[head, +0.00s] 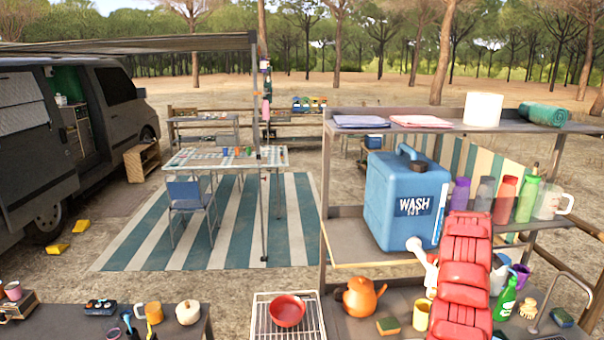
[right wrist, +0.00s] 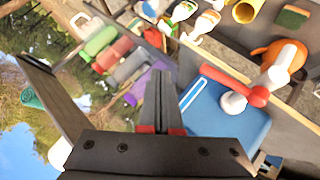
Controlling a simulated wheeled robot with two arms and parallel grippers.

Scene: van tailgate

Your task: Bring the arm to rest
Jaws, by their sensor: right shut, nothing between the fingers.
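My right arm (head: 465,270) rises in red segments at the right of the head view, in front of the shelf rack. Its gripper cannot be made out in the head view. In the right wrist view my right gripper (right wrist: 160,80) is shut and empty, its dark fingers together. The picture there is turned over, with the blue jug (right wrist: 225,125) and its red-handled tap (right wrist: 235,86) to the right of the fingers. My left gripper is not in view.
The blue WASH jug (head: 400,200) stands on the rack shelf just left of my arm. Several bottles and a white mug (head: 548,203) stand to its right. Below are an orange kettle (head: 361,297), a yellow cup (head: 421,314) and a green bottle (head: 505,299). A red bowl (head: 287,311) sits on a wire rack.

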